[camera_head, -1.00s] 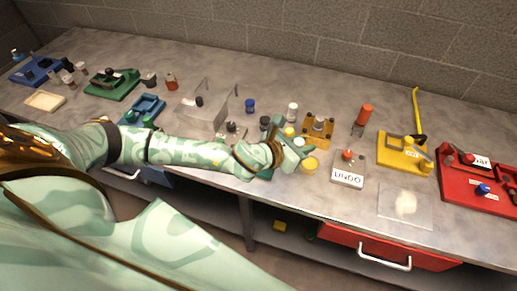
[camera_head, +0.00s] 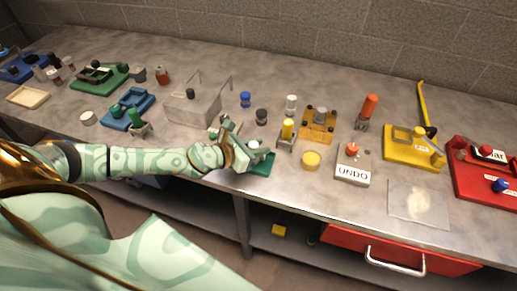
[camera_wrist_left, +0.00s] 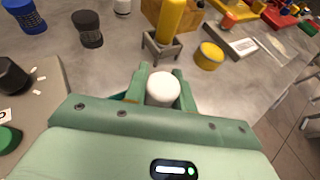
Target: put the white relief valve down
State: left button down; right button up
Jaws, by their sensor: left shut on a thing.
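The white relief valve (camera_wrist_left: 162,88) sits between the fingers of my left gripper (camera_wrist_left: 160,92) in the left wrist view, its round white top facing the camera. My left gripper (camera_head: 254,148) is shut on it near the front edge of the workbench in the head view. A bit of the white valve (camera_head: 254,144) shows there beside the fingers. Its lower part is hidden, so I cannot tell whether it touches anything below. A green piece (camera_head: 264,166) lies just under and beside the gripper. My right gripper is not in view.
A yellow cylinder in a grey stand (camera_head: 287,133) and a yellow disc (camera_head: 311,159) stand right of the gripper. Farther right is the UNDO block (camera_head: 353,165). Bare bench (camera_head: 225,182) shows in front.

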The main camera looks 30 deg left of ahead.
pick_arm(q)
jog(key=shift+r, duration=0.15)
jog(key=shift+f, duration=0.2)
jog(key=c, duration=1.2)
grip_release()
jog(key=shift+o, duration=0.2)
jog(key=shift+s+a+r, duration=0.1)
jog(key=shift+s+r, duration=0.05)
jog(key=shift+r, duration=0.1)
jog(key=v, duration=1.1)
jog(key=shift+s, duration=0.3)
jog(key=shift+a, duration=0.1)
